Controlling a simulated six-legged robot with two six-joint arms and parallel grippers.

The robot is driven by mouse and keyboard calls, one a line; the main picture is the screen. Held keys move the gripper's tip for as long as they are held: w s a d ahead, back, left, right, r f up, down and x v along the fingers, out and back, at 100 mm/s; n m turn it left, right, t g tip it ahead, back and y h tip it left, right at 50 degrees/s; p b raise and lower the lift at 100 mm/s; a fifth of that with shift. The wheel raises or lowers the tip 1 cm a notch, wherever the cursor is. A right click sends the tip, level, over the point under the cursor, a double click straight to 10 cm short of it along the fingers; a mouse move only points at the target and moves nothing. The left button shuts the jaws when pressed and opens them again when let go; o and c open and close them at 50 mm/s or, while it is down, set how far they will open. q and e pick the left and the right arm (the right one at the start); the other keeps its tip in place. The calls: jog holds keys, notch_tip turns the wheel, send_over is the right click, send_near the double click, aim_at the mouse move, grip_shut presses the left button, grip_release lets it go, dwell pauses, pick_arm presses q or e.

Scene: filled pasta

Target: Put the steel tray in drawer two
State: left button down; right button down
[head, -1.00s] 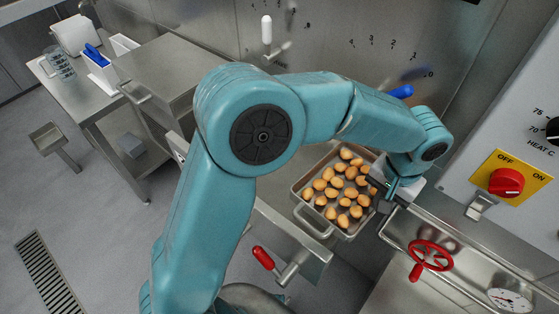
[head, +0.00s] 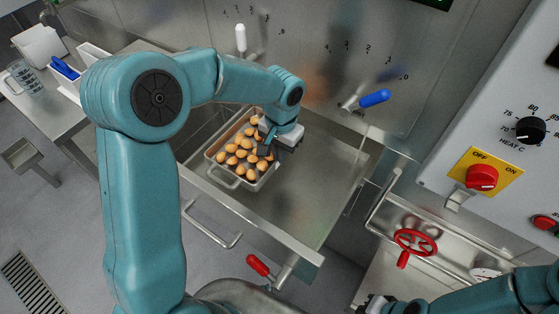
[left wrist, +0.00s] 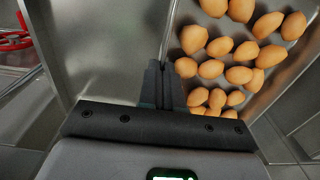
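The steel tray (head: 240,181) holds several brown, egg-shaped pieces. It sits at the left part of a steel bay, above or in what looks like an open drawer with a bar handle (head: 212,226). I cannot tell whether the tray rests or hangs just above it. My left gripper (head: 278,146) is at the tray's right wall. In the left wrist view its fingers (left wrist: 163,86) are closed together over that wall. No drawer number is readable. My right gripper (head: 375,303) is only partly in view at the bottom edge.
A bare steel surface (head: 310,190) lies right of the tray. Blue (head: 374,97), white (head: 240,38) and red (head: 257,265) handles stick out around the bay. A red handwheel (head: 415,243) and a control panel (head: 482,150) stand at right. A side table (head: 60,115) is at left.

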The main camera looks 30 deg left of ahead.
pick_arm(q)
jog(key=shift+w+f, duration=0.1)
jog(key=shift+f, duration=2.6)
jog(key=shift+d, duration=0.1)
jog(key=shift+f, duration=0.1)
jog(key=c, duration=1.3)
grip_release()
jog(key=shift+c, duration=0.2)
jog(key=shift+r, duration=6.15)
